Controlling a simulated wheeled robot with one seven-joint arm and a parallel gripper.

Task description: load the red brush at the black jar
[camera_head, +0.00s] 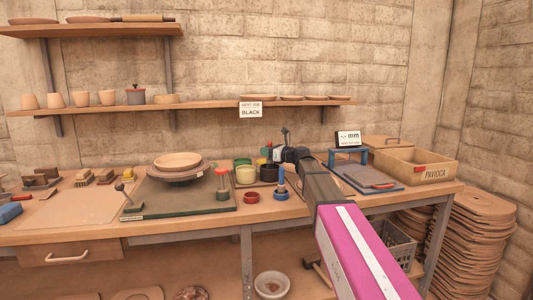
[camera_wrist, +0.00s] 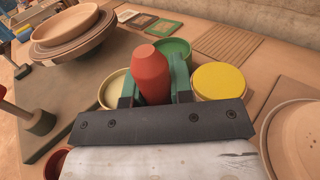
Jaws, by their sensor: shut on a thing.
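My gripper (camera_wrist: 154,90) is shut on the red brush (camera_wrist: 151,68), whose rounded red handle stands up between the two fingers in the wrist view. The brush's lower end is hidden behind the gripper body. A green jar (camera_wrist: 174,50) is just beyond, a yellow jar (camera_wrist: 218,80) to the right and a cream jar (camera_wrist: 113,88) to the left. In the head view my arm hides much of the grip.
The head view shows a blue jar (camera_head: 281,194) with a blue handle, a red pot (camera_head: 251,197), and a turntable with stacked plates (camera_head: 178,165) at left. A sign reading BLACK (camera_head: 250,110) hangs on the shelf. A wooden crate (camera_head: 432,167) stands at right.

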